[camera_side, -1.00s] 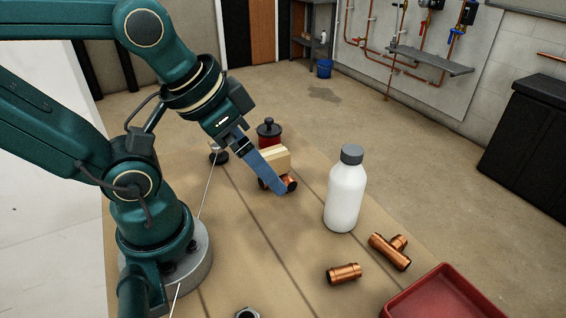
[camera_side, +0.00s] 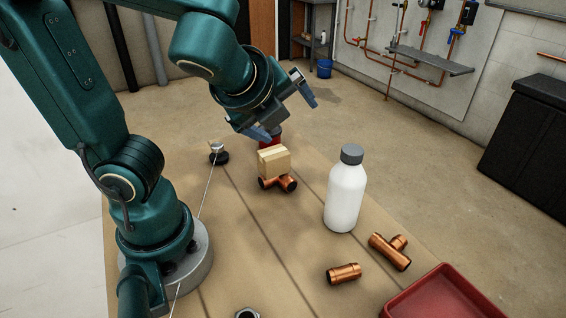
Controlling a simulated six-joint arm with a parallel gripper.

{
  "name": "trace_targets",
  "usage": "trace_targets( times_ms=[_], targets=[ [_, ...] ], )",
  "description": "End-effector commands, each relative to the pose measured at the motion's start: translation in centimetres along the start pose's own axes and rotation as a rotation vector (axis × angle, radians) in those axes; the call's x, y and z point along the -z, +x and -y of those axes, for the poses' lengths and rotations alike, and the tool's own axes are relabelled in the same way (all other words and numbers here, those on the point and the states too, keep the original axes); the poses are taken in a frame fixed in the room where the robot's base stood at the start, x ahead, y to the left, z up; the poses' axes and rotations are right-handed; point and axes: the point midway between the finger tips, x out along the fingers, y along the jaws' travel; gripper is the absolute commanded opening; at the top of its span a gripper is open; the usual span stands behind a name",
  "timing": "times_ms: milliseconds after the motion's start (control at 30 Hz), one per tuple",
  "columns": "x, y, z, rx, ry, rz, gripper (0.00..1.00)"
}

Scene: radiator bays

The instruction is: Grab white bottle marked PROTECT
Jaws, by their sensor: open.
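A white bottle (camera_side: 345,197) with a dark grey cap stands upright on the table, right of the middle. No marking can be read on the side that faces the camera. My gripper (camera_side: 287,117) is open, with its two blue fingers spread wide and nothing between them. It is up and to the left of the bottle, apart from it, in front of a red container (camera_side: 270,142) that it partly hides.
A wooden block (camera_side: 274,161) rests by a copper tee (camera_side: 278,184) left of the bottle. Another copper tee (camera_side: 390,251) and a copper coupling (camera_side: 344,273) lie in front of it. A red tray (camera_side: 440,285) is at the front right. A dark round fitting (camera_side: 218,156) stands at the left.

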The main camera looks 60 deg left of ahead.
Motion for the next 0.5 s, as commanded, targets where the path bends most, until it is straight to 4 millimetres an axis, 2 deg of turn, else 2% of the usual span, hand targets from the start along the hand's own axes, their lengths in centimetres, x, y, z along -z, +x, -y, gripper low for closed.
trace_targets(
  times_ms=[33, 200, 433, 500],
  targets=[
    [0.7, 0.2, 1.1, 0.057, 0.169, 0.015, 1.0],
    [2.7, 0.3, 4.3, 0.231, 0.616, 0.082, 1.0],
    [6.7, -0.8, 7.8, 0.447, 1.093, 0.184, 1.0],
    [7.1, 0.0, 7.2, 0.445, 1.107, 0.19, 1.0]
  ],
)
